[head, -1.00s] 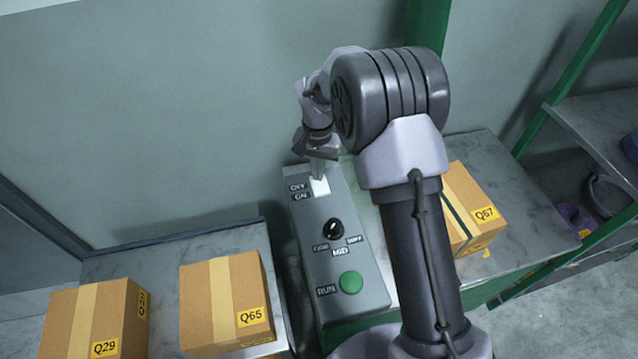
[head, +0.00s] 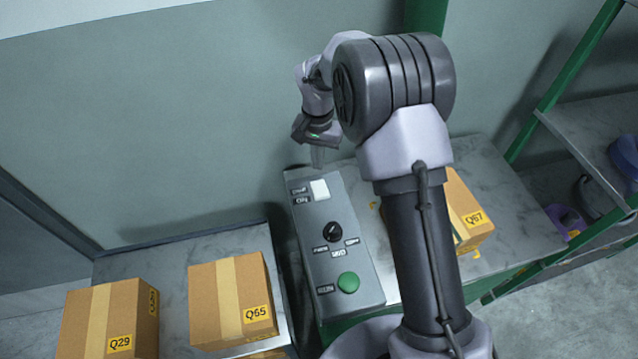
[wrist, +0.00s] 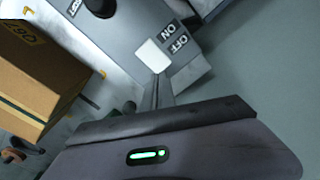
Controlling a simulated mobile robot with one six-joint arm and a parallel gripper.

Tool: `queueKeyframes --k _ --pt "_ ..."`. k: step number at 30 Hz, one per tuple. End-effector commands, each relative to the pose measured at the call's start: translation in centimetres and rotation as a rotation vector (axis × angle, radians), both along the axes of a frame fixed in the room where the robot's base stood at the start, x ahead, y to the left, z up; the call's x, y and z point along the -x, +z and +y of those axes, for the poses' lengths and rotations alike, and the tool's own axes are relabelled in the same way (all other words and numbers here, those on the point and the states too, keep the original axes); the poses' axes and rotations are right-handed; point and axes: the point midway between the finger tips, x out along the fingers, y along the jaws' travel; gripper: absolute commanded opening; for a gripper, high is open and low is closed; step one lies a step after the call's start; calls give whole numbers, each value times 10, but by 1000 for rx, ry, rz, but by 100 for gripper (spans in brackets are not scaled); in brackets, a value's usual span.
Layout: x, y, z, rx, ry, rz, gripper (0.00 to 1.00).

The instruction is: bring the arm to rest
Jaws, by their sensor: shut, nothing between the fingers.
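My gripper (head: 317,157) is shut and empty. In the head view it hangs just above the top end of the grey control panel (head: 325,220), near the white OFF/ON switch (head: 319,189). In the wrist view the shut fingers (wrist: 160,92) point at the white switch (wrist: 153,56), with the OFF and ON labels beside it. I cannot tell from the wrist view whether they touch it; in the head view a small gap shows. My arm reaches over the right side of the panel.
The panel also carries a black knob (head: 332,231) and a green RUN button (head: 348,282). Boxes Q29 (head: 96,310) and Q65 (head: 225,290) stand at the left. Box Q67 (head: 468,205) stands right of my arm. A green-framed shelf (head: 590,125) is at the right. The wall is close behind.

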Motion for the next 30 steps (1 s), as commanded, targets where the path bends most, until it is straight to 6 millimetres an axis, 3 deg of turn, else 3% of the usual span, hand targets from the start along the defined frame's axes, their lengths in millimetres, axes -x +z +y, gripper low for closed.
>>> queueKeyframes --k 10,11,14,15,18,21,24,27,30 --pt "1 4 -1 -3 -1 -5 0" --pt "3 13 -3 -7 -3 -13 0" --pt "21 72 -15 -37 -14 -72 0" --pt "37 104 -23 -55 -19 -105 0" --pt "91 172 -42 -96 -33 -194 0" --pt "155 217 -58 -132 -43 -289 0" --pt "217 235 -68 -158 -50 -377 0" --pt "264 235 -73 -175 -54 -447 0" --pt "291 229 -74 -184 -55 -492 0"
